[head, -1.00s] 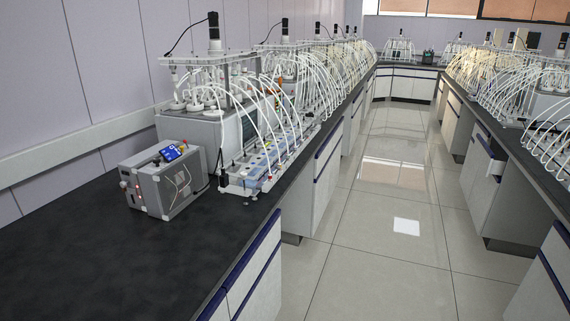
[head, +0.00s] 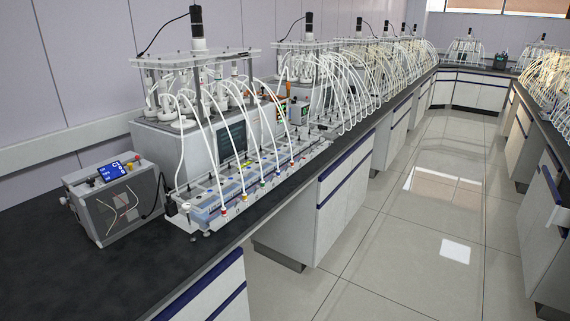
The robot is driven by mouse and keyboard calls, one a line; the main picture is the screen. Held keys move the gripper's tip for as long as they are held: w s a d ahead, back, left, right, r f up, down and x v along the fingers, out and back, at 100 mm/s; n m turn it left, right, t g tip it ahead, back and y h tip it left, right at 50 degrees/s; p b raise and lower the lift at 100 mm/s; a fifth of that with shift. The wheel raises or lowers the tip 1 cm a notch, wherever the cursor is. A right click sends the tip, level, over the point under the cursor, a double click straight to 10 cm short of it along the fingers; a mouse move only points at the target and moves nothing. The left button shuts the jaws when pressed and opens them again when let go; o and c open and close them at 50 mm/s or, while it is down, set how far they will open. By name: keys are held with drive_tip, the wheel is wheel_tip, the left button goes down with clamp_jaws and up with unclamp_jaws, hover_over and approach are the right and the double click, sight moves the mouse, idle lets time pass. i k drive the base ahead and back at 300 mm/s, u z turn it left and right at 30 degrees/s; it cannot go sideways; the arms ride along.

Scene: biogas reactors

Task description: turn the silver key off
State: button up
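No silver key can be made out in the head view; at this distance small parts are too small to tell. A grey control box (head: 118,205) with a lit blue display (head: 111,171) stands on the dark bench at the left. Right of it is a reactor unit (head: 195,140) with white tubes, a clear top plate and a black motor on top. A long tray with coloured fittings (head: 250,185) lies in front of the reactor. My gripper is not in view.
The dark bench top (head: 60,270) is bare at the front left. More reactor units (head: 355,75) line the bench toward the back. A tiled aisle (head: 410,230) lies open on the right, with another bench (head: 550,130) beyond it.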

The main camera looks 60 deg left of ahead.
sight(63, 201)
drive_tip(key=u, duration=1.35)
drive_tip(key=k, duration=0.1)
drive_tip(key=u, duration=2.05)
drive_tip(key=i, duration=1.5)
drive_tip(key=u, duration=0.1)
